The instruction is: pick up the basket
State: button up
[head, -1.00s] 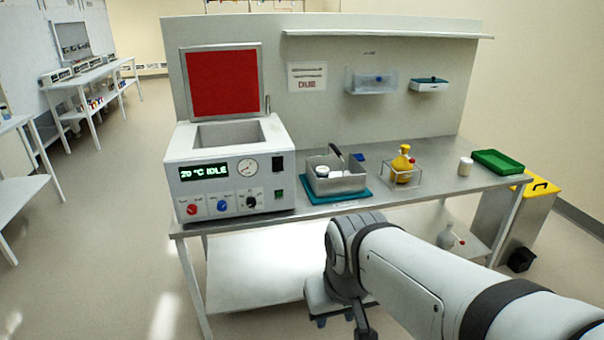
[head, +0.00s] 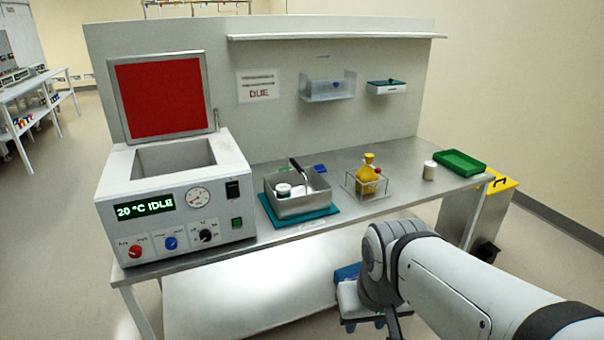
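The basket (head: 304,206) is a grey metal box with an upright dark-tipped handle (head: 299,170). It stands on a teal mat (head: 268,212) on the steel bench, just right of the white heating unit. It holds small white-lidded jars (head: 284,190). My gripper (head: 365,318) is low in front of the bench, below the bench top and right of the basket, apart from it. Its fingers point down and are partly hidden by my arm, so I cannot tell whether they are open.
The white unit (head: 178,200) has a raised red-lined lid and reads "20 °C IDLE". Right of the basket are a yellow flask (head: 368,172) in a clear stand, a white jar (head: 430,170) and a green tray (head: 460,162). A shelf (head: 330,37) overhangs the back.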

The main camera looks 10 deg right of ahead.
aim_at(311, 194)
jog(key=z, duration=0.55)
jog(key=i, duration=1.8)
jog(key=u, duration=0.45)
jog(key=k, duration=0.9)
jog(key=u, duration=0.2)
jog(key=i, duration=0.9)
jog(key=z, duration=0.05)
